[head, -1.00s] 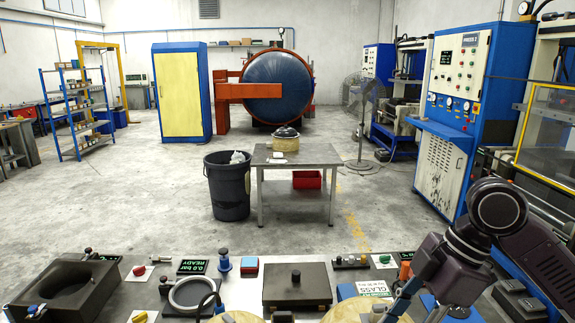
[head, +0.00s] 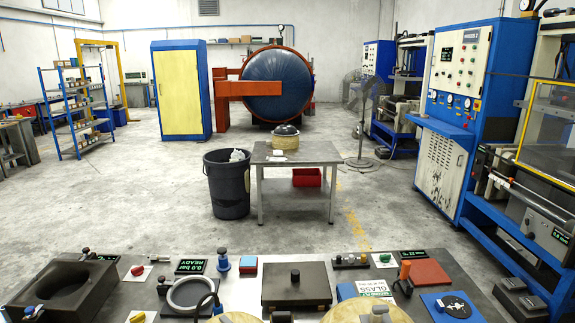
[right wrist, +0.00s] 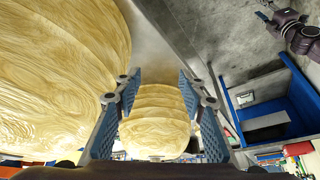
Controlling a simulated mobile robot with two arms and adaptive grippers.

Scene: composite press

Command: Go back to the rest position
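My right gripper (right wrist: 158,108) shows in the right wrist view with its two blue-padded fingers wide apart and nothing between them. Behind the fingers are pale wood-grained rounded shapes (right wrist: 60,60); I cannot tell how far off they are. Neither gripper shows in the head view now. The workbench (head: 240,290) spans the bottom of the head view. It bears a dark block with a round hollow (head: 68,283), a grey ring (head: 190,294), a dark flat mould with a knob (head: 296,288) and a blue pad with a black disc (head: 452,305).
A small metal table (head: 298,152) stands mid-floor with a grey bin (head: 228,192) to its left. A blue press cabinet (head: 450,120) stands at the right, a blue and yellow cabinet (head: 182,92) and a round autoclave (head: 276,85) at the back. The floor between is open.

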